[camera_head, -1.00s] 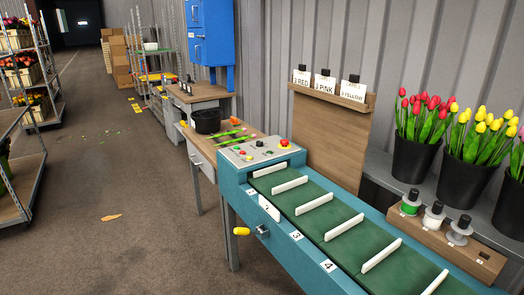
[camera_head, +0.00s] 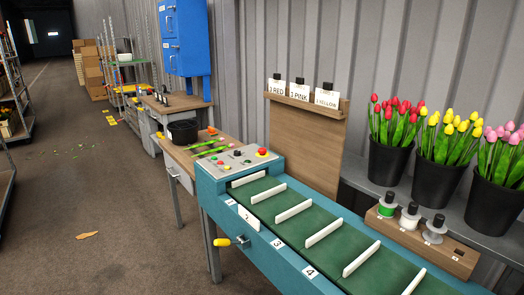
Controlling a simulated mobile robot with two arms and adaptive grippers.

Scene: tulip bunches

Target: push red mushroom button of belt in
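The red mushroom button (camera_head: 262,152) sits at the right end of the grey control panel (camera_head: 236,164) at the far end of the belt. It has a yellow base. Smaller coloured buttons sit to its left on the panel. The green belt (camera_head: 330,262) has white dividers and a teal frame with numbered places. How far in the red button is, I cannot tell at this size. Neither of my grippers shows in the head view.
Black buckets of tulips (camera_head: 436,180) stand on a grey bench at the right, behind a wooden block with spools (camera_head: 412,216). A wooden table with a black bin (camera_head: 183,131) stands beyond the panel. The floor at the left (camera_head: 90,200) is mostly clear.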

